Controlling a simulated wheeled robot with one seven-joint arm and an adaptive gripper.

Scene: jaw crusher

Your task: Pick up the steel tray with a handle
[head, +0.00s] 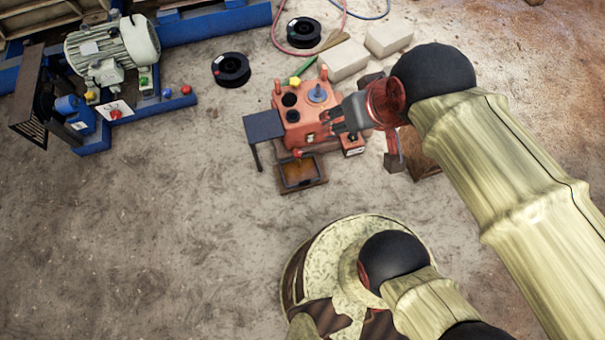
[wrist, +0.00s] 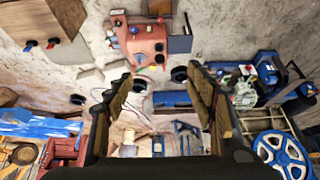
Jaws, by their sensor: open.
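A small dark tray (head: 300,183) with a brownish inside sits on the ground at the front of the red crusher (head: 308,112); I cannot make out its handle. In the wrist view a dark box shape, probably the same tray (wrist: 160,7), is cut by the top edge, beside the crusher (wrist: 143,40). My gripper (head: 337,120) shows in the head view over the crusher's right side, up and to the right of the tray. In the wrist view my gripper (wrist: 160,76) has its two fingers wide apart with nothing between them.
A dark side plate (head: 263,125) stands left of the crusher. Pale blocks (head: 343,60), black spools (head: 231,69) and hoses lie behind. A motor on a blue frame (head: 112,48) is at upper left. The ground left of the tray is clear.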

